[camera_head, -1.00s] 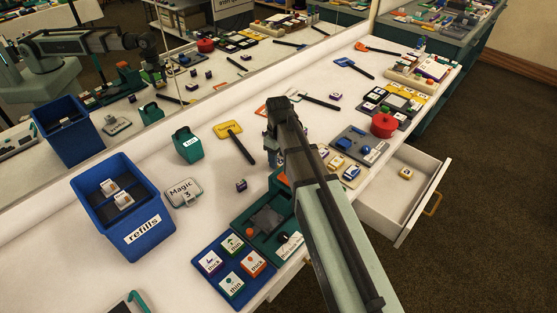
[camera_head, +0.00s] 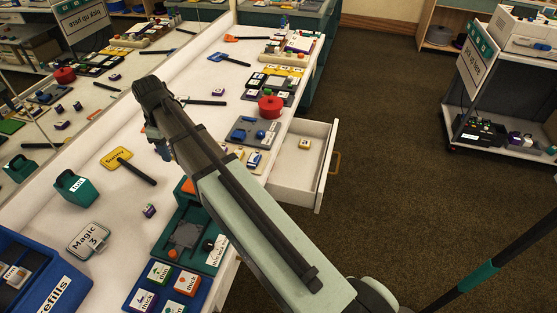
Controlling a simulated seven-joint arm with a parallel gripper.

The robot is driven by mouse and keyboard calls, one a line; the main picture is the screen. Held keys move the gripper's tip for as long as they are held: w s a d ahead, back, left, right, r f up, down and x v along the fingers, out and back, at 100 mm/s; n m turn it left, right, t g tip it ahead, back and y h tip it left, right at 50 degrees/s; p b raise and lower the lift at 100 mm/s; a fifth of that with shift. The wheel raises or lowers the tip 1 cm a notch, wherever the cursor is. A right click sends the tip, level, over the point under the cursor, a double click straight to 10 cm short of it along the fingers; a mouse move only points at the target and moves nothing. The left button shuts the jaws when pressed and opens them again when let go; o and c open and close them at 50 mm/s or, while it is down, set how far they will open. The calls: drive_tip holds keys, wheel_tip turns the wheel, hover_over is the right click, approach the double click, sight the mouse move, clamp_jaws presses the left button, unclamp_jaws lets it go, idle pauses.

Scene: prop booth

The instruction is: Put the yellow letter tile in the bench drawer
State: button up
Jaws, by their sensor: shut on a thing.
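My gripper (camera_head: 160,149) points down over the white bench, right of the yellow paddle sign, with the forearm across the view. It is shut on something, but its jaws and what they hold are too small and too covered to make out. The bench drawer (camera_head: 286,196) is pulled open at the bench's right side, well to the right of my gripper. A small white-faced tile with yellowish sides (camera_head: 304,144) lies inside the drawer toward its far end. I cannot read its letter. No other yellow letter tile is clearly visible.
The yellow paddle sign (camera_head: 117,158) lies left of my gripper. A red pot (camera_head: 270,106) and a grey tray (camera_head: 240,131) stand near the drawer. A teal board (camera_head: 187,236) and a blue refills bin (camera_head: 40,292) are in front. Much of the drawer floor is bare.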

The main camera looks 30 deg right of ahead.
drive_tip(key=r, duration=0.3)
drive_tip(key=d+r, duration=0.1)
drive_tip(key=shift+w+r, duration=0.2)
drive_tip(key=shift+r, duration=0.15)
drive_tip(key=w+d, duration=0.3)
drive_tip(key=d, duration=1.6)
drive_tip(key=m, duration=0.1)
hover_over(297, 164)
drive_tip(key=shift+d+f, duration=0.1)
drive_tip(key=shift+f, duration=15.1)
drive_tip(key=shift+f, duration=0.2)
drive_tip(key=o, duration=1)
drive_tip(key=shift+r, duration=0.2)
